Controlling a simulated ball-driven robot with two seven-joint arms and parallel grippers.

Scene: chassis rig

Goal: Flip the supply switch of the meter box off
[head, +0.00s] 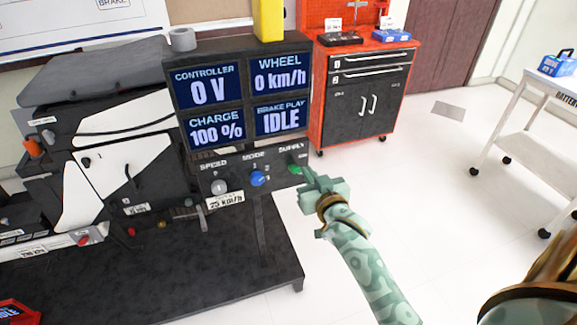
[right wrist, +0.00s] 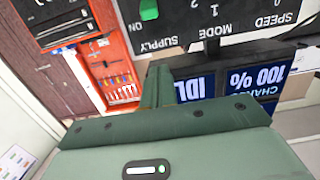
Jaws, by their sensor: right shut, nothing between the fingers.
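The meter box (head: 240,174) carries a panel with the labels SPEED, MODE and SUPPLY. The supply switch (head: 295,169) is a small green switch at the panel's right end. It also shows at the top of the right wrist view (right wrist: 149,10), where the panel is upside down. My right gripper (head: 307,174) is shut and empty, with its tips close to the supply switch at its lower right. In the right wrist view its closed fingers (right wrist: 157,87) point towards the panel, just below the switch. I cannot tell whether they touch. My left gripper is not in view.
Above the panel, screens (head: 240,100) read 0 V, 0 km/h, 100 % and IDLE. A grey speed knob (head: 218,187) and a blue mode knob (head: 257,178) sit left of the switch. A red tool cabinet (head: 365,95) stands behind. Floor at right is clear up to a white cart (head: 530,130).

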